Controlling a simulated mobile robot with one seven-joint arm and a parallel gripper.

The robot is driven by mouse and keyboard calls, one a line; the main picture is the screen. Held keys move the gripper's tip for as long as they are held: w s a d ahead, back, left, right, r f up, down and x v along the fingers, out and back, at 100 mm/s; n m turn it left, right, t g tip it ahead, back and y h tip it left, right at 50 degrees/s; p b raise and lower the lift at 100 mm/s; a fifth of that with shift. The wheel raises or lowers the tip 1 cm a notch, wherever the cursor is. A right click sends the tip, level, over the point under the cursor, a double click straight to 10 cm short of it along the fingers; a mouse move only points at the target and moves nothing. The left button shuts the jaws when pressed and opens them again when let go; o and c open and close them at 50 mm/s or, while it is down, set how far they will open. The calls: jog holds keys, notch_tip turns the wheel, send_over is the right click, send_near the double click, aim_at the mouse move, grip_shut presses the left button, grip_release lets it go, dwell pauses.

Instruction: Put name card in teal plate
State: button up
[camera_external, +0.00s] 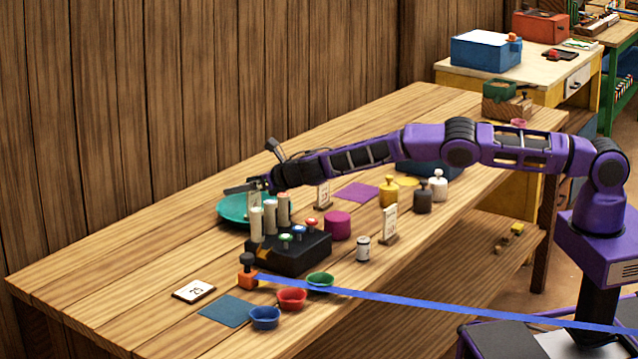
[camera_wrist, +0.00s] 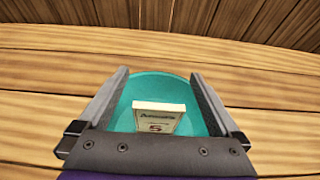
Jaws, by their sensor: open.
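The teal plate (camera_external: 231,213) lies on the wooden table near the wall, partly hidden by my gripper (camera_external: 250,187). In the wrist view the plate (camera_wrist: 165,83) fills the space between the two fingers of my gripper (camera_wrist: 158,75). The fingers are spread wide. The card is not clearly visible in the external view.
Three pale cylinders and colored buttons sit on a black block (camera_external: 290,252) just in front of the plate. Standing cards (camera_external: 323,195) (camera_external: 390,223), a flat card (camera_external: 194,290), a magenta cylinder (camera_external: 337,225) and small bowls (camera_external: 292,298) lie around. The table's far left is clear.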

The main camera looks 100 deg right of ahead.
notch_tip(320, 180, up, 5)
jog(key=p, duration=0.3)
